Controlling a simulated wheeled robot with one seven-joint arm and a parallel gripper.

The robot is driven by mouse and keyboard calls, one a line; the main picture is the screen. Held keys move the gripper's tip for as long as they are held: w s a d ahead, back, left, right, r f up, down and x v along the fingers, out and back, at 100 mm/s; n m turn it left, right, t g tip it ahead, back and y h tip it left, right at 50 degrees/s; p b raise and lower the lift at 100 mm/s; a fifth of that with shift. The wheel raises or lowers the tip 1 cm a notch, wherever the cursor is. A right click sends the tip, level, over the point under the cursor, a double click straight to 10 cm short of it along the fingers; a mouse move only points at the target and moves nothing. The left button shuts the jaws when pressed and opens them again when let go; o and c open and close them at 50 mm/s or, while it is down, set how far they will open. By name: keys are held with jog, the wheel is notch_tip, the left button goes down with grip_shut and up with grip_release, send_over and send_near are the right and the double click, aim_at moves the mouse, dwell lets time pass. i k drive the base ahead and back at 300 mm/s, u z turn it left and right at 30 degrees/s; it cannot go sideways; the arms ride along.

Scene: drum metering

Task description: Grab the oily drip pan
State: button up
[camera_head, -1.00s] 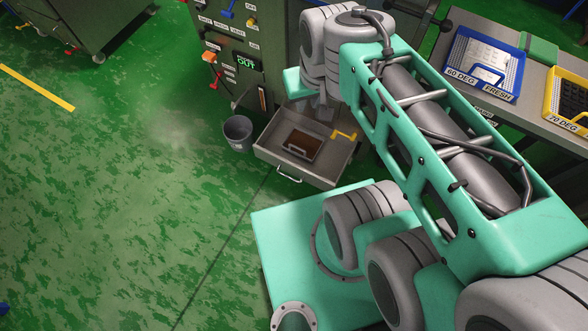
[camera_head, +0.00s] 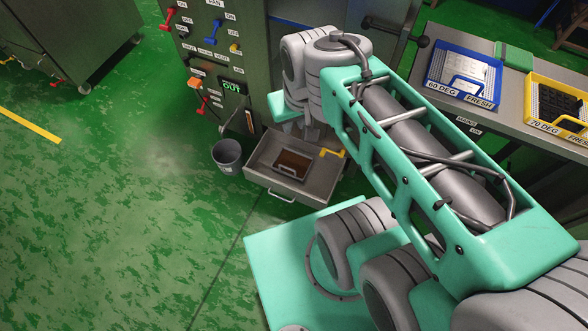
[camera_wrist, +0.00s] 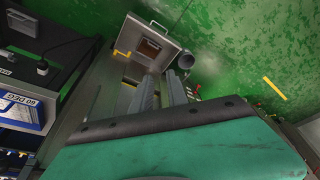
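The oily drip pan (camera_head: 291,163) is a small rectangular pan with dark brown contents and a handle on its front side. It sits inside an open grey drawer (camera_head: 312,187) low on the machine. It also shows in the wrist view (camera_wrist: 149,47), ahead of the fingers. My gripper (camera_wrist: 159,77) has its two grey fingers apart with nothing visible between them. It hangs above and short of the pan, not touching it.
A yellow handle (camera_head: 332,152) lies at the drawer's right side. A grey bucket (camera_head: 227,157) stands on the floor to its left. The machine panel (camera_head: 205,50) with levers rises behind. Blue (camera_head: 433,82) and yellow (camera_head: 530,108) trays sit on the bench at right.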

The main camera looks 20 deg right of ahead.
aim_at(290, 163)
jog(key=u, duration=2.55)
jog(key=k, duration=0.5)
jog(key=z, duration=1.1)
